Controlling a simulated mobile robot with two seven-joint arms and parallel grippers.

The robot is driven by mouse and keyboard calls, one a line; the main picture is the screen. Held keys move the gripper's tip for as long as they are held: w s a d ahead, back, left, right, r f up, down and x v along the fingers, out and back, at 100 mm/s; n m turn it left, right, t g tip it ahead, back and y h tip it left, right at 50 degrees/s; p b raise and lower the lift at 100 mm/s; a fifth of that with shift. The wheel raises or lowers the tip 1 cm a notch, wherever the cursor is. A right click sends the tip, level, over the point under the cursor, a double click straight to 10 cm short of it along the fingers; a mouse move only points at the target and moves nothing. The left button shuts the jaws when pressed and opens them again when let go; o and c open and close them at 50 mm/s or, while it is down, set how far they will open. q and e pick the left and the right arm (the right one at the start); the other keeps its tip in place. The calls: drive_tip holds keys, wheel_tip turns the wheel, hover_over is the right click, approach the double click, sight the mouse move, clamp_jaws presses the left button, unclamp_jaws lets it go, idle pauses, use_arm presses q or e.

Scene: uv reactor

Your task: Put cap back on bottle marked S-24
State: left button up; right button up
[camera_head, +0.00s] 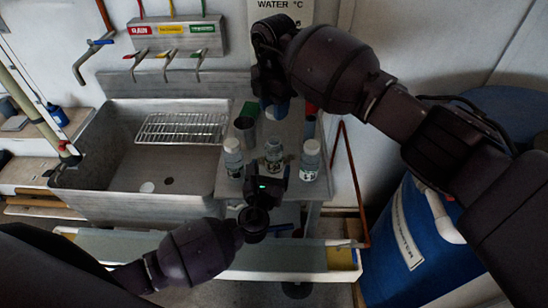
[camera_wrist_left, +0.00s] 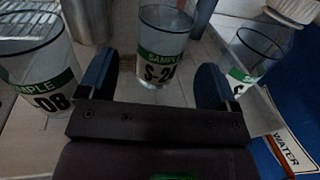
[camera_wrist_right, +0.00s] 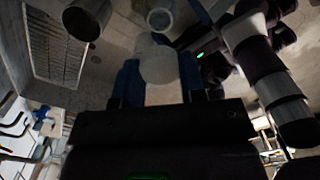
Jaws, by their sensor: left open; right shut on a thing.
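In the left wrist view, a clear bottle with a green and white label reading "S-2" and a partly hidden digit (camera_wrist_left: 163,48) stands upright between my left gripper's blue fingers. It is the middle bottle (camera_head: 274,153) in the head view. My left gripper (camera_wrist_left: 155,80) is open around its near side, with a gap at each finger. My right gripper (camera_wrist_right: 157,82) is shut on a pale round cap (camera_wrist_right: 159,66). In the head view, my right gripper (camera_head: 277,106) is above and behind the middle bottle. An open round mouth (camera_wrist_right: 160,19) shows beyond the cap in the right wrist view.
A bottle labelled "-08" (camera_wrist_left: 36,68) stands to the left, and another bottle (camera_wrist_left: 250,62) to the right. A metal cup (camera_head: 245,131) stands behind them. A sink (camera_head: 130,150) with a wire rack (camera_head: 182,128) lies left; a blue barrel (camera_head: 415,240) stands right.

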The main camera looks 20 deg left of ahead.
sight(272, 164)
use_arm(q)
drive_tip(key=shift+w+a, duration=0.15)
drive_tip(key=shift+w, duration=1.95)
drive_tip(key=shift+c, duration=0.3)
drive_tip(key=c, duration=1.3)
use_arm(e)
drive_tip(key=shift+f, duration=2.5)
drive_tip(key=shift+f, duration=0.9)
drive_tip(key=shift+f, duration=0.55)
use_arm(q)
clamp_jaws()
use_arm(e)
drive_tip(key=o, duration=0.9)
